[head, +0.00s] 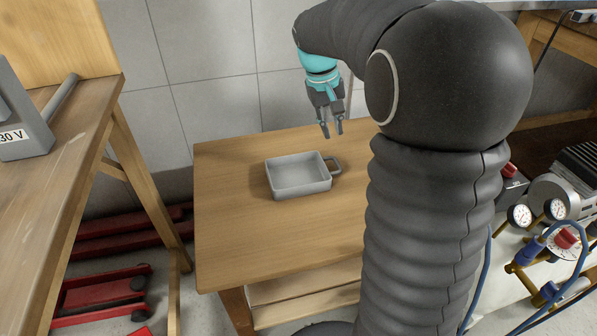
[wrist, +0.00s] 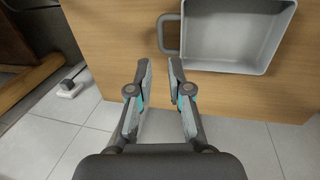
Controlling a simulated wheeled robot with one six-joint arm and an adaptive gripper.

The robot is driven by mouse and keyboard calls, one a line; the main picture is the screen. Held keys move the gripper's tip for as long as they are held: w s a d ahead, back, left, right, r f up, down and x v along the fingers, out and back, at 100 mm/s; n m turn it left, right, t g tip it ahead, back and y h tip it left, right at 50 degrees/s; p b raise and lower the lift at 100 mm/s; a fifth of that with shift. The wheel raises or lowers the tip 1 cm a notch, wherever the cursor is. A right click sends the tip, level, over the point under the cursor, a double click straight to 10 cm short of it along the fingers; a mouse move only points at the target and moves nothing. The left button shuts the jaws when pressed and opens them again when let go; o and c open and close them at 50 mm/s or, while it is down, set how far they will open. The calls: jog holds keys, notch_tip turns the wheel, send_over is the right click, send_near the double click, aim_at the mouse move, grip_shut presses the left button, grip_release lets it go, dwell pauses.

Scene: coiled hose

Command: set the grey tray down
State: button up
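The grey tray (head: 299,190) is a shallow rectangular tray with a loop handle (head: 334,165) on its right side. It sits flat on the wooden table (head: 235,240) and looks empty. In the wrist view the tray (wrist: 232,69) is at the upper right, with its handle (wrist: 162,34) on the left. My gripper (head: 332,129) is above the table, behind and near the handle, apart from the tray. In the wrist view my gripper (wrist: 160,67) shows its two fingers spread with nothing between them.
A wooden bench (head: 75,115) with a grey box (head: 18,125) stands at the left. Red metal parts (head: 105,292) lie on the floor below. Gauges (head: 537,212) and blue hoses are at the right. The tabletop around the tray is clear.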

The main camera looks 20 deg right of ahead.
aim_at(338, 164)
jog(key=b+x, duration=0.1)
jog(key=x, duration=1.2)
jog(key=shift+f, duration=0.3)
grip_shut()
